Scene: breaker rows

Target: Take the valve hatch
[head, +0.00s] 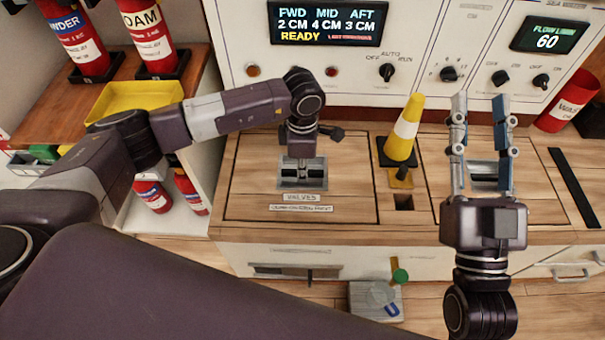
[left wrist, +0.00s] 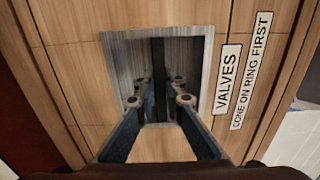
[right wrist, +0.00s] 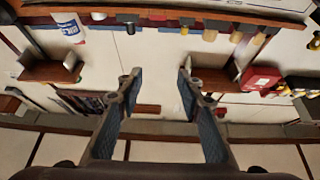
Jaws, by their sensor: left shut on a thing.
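The valve hatch (head: 249,185) is a wooden panel lying flush in the counter top, labelled "VALVES" and "CONE ON RING FIRST". Its metal recess (head: 302,184) has a dark bar across it, which also shows in the left wrist view (left wrist: 159,65). My left gripper (head: 302,160) points down into this recess, and its fingers are shut on the bar. The hatch looks level with the counter. My right gripper (head: 480,98) is open and empty, raised in front of the panel on the right. It also shows open in the right wrist view (right wrist: 158,75).
A yellow and white cone (head: 404,130) stands on the counter right of the hatch, near a small square hole (head: 403,203). A control panel (head: 425,45) rises behind. Fire extinguishers (head: 75,40) and a yellow bin (head: 125,100) are at left. A grey box (head: 375,302) lies on the floor.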

